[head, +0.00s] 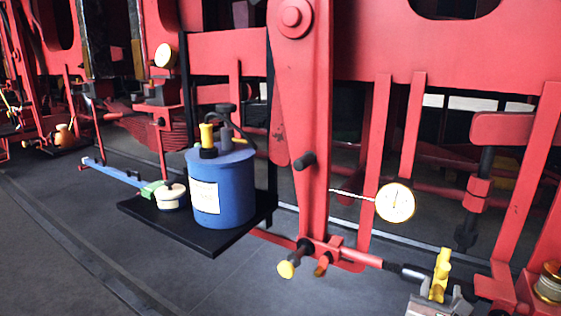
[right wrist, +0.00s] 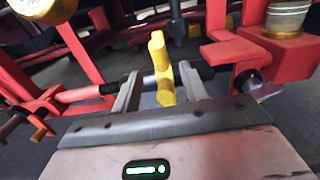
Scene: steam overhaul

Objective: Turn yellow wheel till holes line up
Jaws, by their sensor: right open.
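The yellow wheel (head: 441,270), seen nearly edge-on, sits on a dark and red horizontal rod (head: 365,258) at the lower right of the head view. In the right wrist view the yellow wheel (right wrist: 160,66) stands between the two grey fingers of my right gripper (right wrist: 159,88). The right gripper (head: 438,294) is open, its fingers on either side of the wheel's lower part; I cannot tell whether they touch it. The holes cannot be made out. My left gripper is not in view.
A red upright lever (head: 304,110) stands left of the wheel, with a yellow-ended pin (head: 286,269) at its foot. A round white tag (head: 395,202) hangs above the rod. A blue canister (head: 224,190) stands on a black shelf (head: 190,236). Red bars stand close to the right.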

